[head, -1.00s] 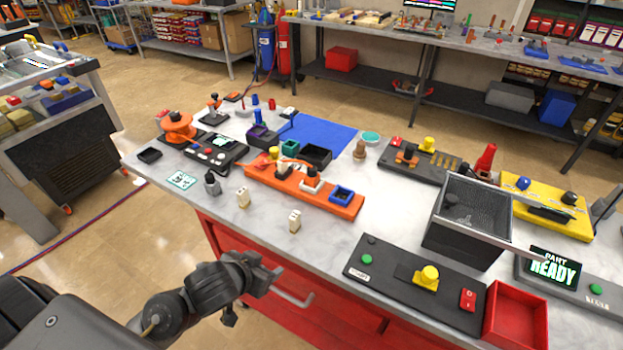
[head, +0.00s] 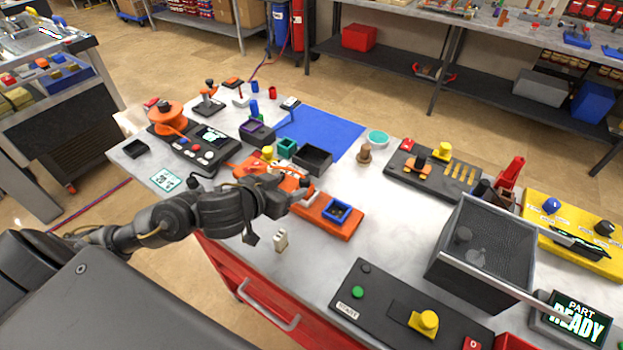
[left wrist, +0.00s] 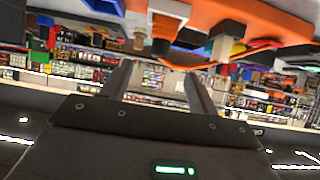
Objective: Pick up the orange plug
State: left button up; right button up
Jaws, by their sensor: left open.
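The orange plug appears to be the small orange piece (left wrist: 164,26) with a black end and a white collar in the left wrist view. It stands out from the orange board (head: 328,224), which hangs at the top of that upside-down view. In the head view my left gripper hides most of the plug. My left gripper (head: 297,196) is over the orange board, beside the blue square holder (head: 337,211). In the left wrist view its two fingers (left wrist: 158,76) are spread and empty, with the plug beyond and between their tips. My right gripper is out of view.
A mesh basket (head: 480,250) and black start panel (head: 400,312) are to the right. Bare table lies between.

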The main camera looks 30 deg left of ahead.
aim_at(303, 180)
pick_arm(q)
jog(key=shift+b+x, duration=0.4)
jog(key=shift+x, duration=1.85)
jog(key=shift+w+f, duration=0.25)
jog(key=shift+b, duration=0.3)
jog(key=b+x, duration=0.1)
jog(key=x, duration=0.4)
jog(key=shift+w+d+r, duration=0.1)
jog(key=shift+d+r, duration=0.05)
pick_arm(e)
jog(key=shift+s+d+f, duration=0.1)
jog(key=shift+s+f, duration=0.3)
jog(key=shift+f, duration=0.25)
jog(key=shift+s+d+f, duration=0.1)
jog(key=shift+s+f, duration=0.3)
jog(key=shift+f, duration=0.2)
pick_arm(q)
jog(key=shift+r, duration=0.1)
jog(key=shift+c, duration=0.3)
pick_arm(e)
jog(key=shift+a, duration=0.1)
pick_arm(q)
jog(key=c, duration=1)
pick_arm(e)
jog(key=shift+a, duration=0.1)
